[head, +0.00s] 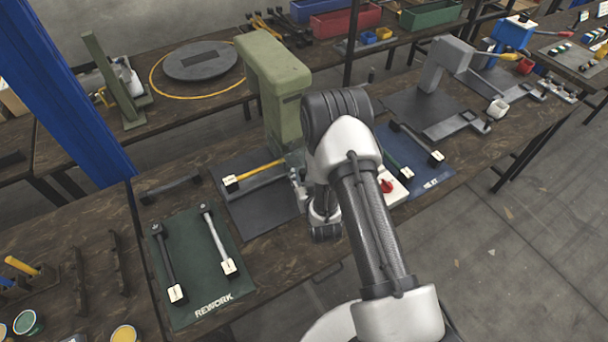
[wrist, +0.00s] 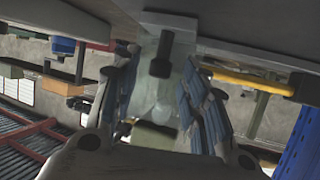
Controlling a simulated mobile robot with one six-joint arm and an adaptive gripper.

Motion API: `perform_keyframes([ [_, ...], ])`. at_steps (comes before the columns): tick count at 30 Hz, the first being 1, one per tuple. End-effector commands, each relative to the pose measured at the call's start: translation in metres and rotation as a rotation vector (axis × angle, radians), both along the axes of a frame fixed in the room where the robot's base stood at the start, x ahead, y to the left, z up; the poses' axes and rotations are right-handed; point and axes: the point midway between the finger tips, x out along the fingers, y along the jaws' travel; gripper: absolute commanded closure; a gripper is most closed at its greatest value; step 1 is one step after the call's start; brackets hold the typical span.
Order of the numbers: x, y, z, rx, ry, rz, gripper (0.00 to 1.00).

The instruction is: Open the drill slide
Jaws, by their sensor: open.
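I cannot tell for certain which part is the drill slide. A pale green press (head: 275,75) stands on the near bench in the head view, left of my arm. In the wrist view my gripper (wrist: 161,70) is open, its two blue-grey padded fingers apart. A dark knob-like handle (wrist: 161,54) shows between the fingertips, below a wide grey surface (wrist: 240,62). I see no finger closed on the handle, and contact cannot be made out. In the head view my arm hides most of the gripper and the press's right side.
A green REWORK mat (head: 196,262) with two bars lies front left. A dark mat with a yellow-handled bar (head: 262,171) lies by the press. A blue mat (head: 432,172) lies right of my arm. A grey press (head: 447,62) stands farther right. A blue post (head: 70,90) rises at left.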

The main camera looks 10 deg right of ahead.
Motion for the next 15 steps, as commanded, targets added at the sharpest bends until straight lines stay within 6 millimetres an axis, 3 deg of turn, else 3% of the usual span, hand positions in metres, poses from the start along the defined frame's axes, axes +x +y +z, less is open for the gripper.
perform_keyframes([
  [15, 0.0002, -0.0001, 0.0000, 0.000, 0.000, 0.000, 0.91],
])
